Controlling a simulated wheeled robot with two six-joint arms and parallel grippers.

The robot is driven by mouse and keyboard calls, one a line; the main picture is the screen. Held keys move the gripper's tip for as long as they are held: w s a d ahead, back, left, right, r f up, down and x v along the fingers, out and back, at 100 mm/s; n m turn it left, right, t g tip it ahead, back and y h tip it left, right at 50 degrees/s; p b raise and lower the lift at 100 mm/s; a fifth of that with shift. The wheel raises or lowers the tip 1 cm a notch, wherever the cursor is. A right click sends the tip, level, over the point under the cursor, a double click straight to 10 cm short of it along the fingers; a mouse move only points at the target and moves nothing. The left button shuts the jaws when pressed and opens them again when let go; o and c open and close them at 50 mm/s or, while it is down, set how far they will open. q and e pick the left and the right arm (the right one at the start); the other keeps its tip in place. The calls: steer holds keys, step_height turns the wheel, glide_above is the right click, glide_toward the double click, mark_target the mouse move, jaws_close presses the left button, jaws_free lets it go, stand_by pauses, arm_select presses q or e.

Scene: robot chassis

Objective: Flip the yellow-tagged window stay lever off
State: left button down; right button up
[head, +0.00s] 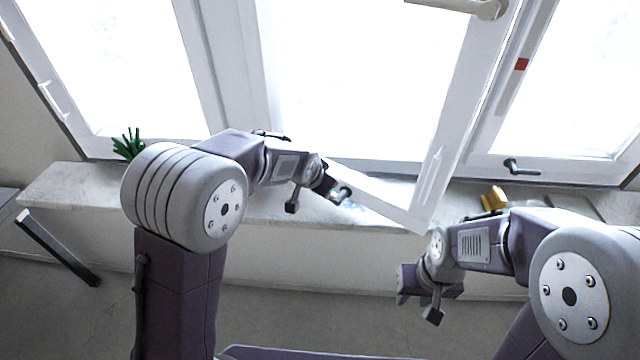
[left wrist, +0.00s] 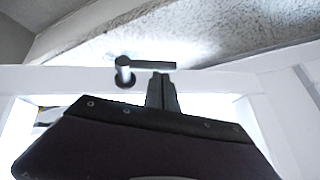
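A grey metal lever (left wrist: 148,65) on a round pivot is mounted on a white window frame bar in the left wrist view. Its arm points right in that view. I see no yellow tag on it. My left gripper's narrow fingers (left wrist: 161,82) are together, with their tips close to the lever's arm; contact cannot be told. In the head view my left gripper (head: 335,190) is at the lower bar of the tilted-in window sash (head: 385,210), and the lever is hardly distinguishable there. My right gripper (head: 407,283) hangs before the sill; its opening is unclear.
A yellow object (head: 494,198) lies on the stone sill (head: 85,190) at the right. A dark window handle (head: 512,166) is on the right frame. A green plant (head: 128,144) stands at the left. The open sash's corner projects between my arms.

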arm_select(q)
steer(key=shift+s+f, duration=0.1)
steer(key=shift+f, duration=0.05)
steer(key=r+p, duration=0.2)
steer(key=w+r+p, duration=0.1)
steer(key=r+p, duration=0.1)
steer(key=w+a+v, duration=0.1)
steer(key=v, duration=0.9)
steer(key=shift+r+b, duration=0.25)
steer(key=shift+b, duration=0.15)
steer(key=shift+s+a, duration=0.1)
steer(key=shift+a, duration=0.1)
steer(key=s+a+f+n+g+y, duration=0.1)
steer(key=s+a+f+n+g, duration=0.15)
steer(key=s+a+f, duration=0.5)
steer(key=s+a+f+n+g, duration=0.2)
steer(key=s+f+n+g, duration=0.1)
steer(key=s+f, duration=0.6)
steer(key=s+n, duration=0.1)
steer(key=s, duration=0.3)
steer(key=shift+s+a+f+n, duration=0.3)
steer(key=shift+a+f+n, duration=0.05)
